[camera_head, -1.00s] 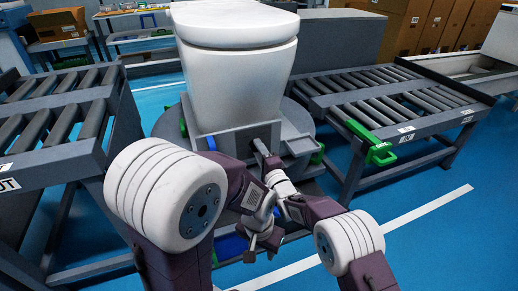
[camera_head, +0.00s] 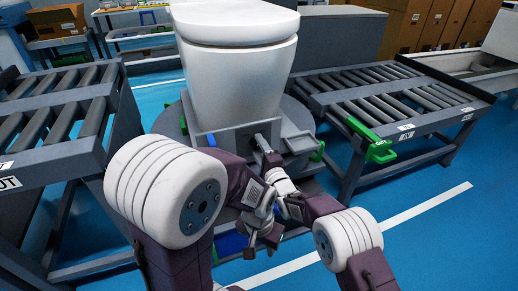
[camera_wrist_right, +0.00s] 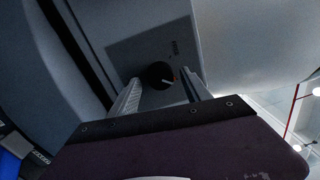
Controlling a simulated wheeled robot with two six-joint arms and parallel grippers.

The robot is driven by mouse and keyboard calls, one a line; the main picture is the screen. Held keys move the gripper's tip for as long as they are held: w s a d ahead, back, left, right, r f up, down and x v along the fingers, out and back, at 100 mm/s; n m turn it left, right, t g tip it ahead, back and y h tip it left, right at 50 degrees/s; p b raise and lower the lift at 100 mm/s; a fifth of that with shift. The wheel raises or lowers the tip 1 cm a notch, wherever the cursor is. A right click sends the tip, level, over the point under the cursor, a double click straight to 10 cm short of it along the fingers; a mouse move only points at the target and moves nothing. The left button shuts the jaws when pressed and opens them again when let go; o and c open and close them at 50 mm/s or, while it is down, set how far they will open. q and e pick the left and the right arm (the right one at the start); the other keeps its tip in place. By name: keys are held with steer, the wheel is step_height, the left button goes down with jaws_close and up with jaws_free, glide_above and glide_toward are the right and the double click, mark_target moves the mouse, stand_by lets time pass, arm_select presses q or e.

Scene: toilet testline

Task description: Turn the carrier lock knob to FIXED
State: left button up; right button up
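The carrier lock knob (camera_wrist_right: 160,75) is a round black knob with a white pointer line, on a grey panel in the right wrist view. The small label beside it is not readable. My right gripper (camera_wrist_right: 163,92) is open, with one finger on each side of the knob and gaps visible at both sides. In the head view my right gripper (camera_head: 263,143) is at the front of the grey carrier box (camera_head: 229,139), and the knob is hidden there. My left gripper (camera_head: 258,245) hangs lower, away from the box; its finger opening is unclear.
A white toilet (camera_head: 240,75) stands on the carrier, above my right gripper. Roller conveyors flank it at left (camera_head: 60,145) and right (camera_head: 385,90). A green bracket (camera_head: 378,150) sticks out from the right conveyor. Blue floor is free at the lower right.

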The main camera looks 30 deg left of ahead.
steer(key=b+v, duration=0.9)
steer(key=shift+b, duration=0.35)
steer(key=shift+f, duration=0.1)
